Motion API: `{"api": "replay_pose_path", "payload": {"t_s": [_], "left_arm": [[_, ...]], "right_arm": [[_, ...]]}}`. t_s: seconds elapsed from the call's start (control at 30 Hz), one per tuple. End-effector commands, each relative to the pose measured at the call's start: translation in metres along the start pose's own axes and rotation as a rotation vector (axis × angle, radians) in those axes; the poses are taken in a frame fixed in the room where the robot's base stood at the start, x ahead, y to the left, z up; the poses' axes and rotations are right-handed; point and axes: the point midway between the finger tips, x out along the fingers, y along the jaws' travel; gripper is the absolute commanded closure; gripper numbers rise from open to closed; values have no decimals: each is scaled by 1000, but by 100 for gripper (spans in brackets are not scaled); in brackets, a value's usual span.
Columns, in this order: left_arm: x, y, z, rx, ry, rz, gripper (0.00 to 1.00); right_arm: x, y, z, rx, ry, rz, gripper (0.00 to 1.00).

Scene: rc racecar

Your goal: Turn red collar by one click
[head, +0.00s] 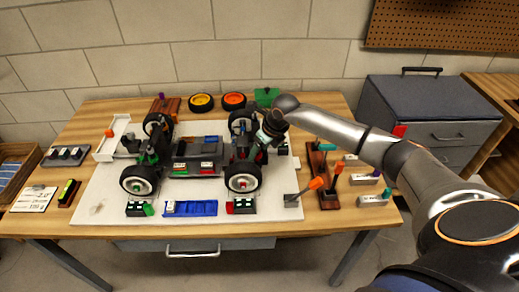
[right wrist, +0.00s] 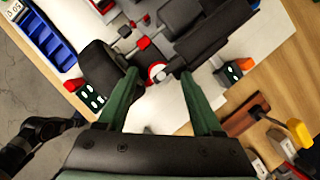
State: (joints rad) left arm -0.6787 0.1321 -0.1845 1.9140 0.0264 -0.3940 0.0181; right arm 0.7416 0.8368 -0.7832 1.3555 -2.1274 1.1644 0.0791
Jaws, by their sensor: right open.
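The RC car (head: 195,158) stands on a white mat (head: 110,205) on the wooden table. My right gripper (head: 262,150) reaches down over the car's right end, between its two wheels there. In the right wrist view the right gripper's (right wrist: 158,78) green fingers are open. A small red ring (right wrist: 155,71), which looks like the red collar, lies between the fingertips with space on both sides. A red block (right wrist: 143,43) sits on a shaft just beyond it. The collar cannot be made out in the head view. My left gripper is not in view.
A blue tray (head: 190,208) and small dark boxes lie in front of the car. Orange-handled tools (head: 316,183) in a wooden rack stand to the right. Two spare wheels (head: 201,102) are behind. A black tire (right wrist: 100,67) is close to the left finger.

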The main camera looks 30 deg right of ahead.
Motion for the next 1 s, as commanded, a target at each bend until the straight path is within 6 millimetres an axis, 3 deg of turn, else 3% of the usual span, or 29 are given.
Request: {"api": "replay_pose_path", "payload": {"t_s": [0.3,0.9,1.0], "left_arm": [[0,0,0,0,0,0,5],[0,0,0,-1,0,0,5],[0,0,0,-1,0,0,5]], "right_arm": [[3,0,0,0,0,0,32],[3,0,0,0,0,0,99],[3,0,0,0,0,0,100]]}}
